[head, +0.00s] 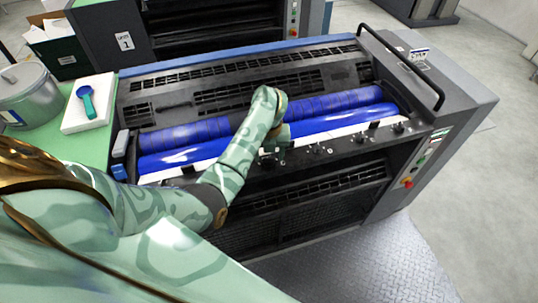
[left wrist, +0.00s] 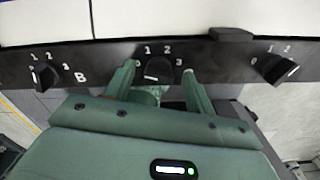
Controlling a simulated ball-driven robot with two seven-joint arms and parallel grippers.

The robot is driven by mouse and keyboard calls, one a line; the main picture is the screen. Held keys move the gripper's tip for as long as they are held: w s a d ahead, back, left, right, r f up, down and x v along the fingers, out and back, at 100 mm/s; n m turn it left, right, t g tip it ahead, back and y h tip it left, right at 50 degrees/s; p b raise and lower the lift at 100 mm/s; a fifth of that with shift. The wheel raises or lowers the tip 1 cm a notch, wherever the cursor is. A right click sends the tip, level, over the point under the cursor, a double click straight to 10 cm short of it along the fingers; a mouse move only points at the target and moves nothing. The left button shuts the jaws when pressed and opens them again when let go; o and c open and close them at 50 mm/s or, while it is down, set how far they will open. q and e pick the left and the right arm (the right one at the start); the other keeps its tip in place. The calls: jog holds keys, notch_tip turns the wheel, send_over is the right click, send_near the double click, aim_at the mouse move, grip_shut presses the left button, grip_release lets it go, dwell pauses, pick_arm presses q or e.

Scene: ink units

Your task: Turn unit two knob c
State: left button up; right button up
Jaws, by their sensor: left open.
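The near ink unit (head: 270,85), with blue rollers, has a row of small black knobs along its front ledge. Its sign (head: 419,55) is too small to read. My left gripper (head: 274,146) is at this ledge. In the left wrist view my left gripper (left wrist: 158,75) is open, with one finger on each side of a black knob (left wrist: 158,68) marked 1, 2, 3. Contact cannot be told. This knob's letter is not visible. Another knob (left wrist: 44,76), with a letter B beside it, is to the left. A third knob (left wrist: 278,69) is to the right. My right gripper is out of view.
A second machine with a sign reading 1 (head: 125,41) stands behind. A green side table (head: 65,155) at left holds a metal can (head: 28,98) and a white tray (head: 72,120) with a blue scoop (head: 86,100). A black handrail (head: 405,65) is at the right end.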

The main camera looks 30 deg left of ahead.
pick_arm(q)
jog(key=c, duration=1)
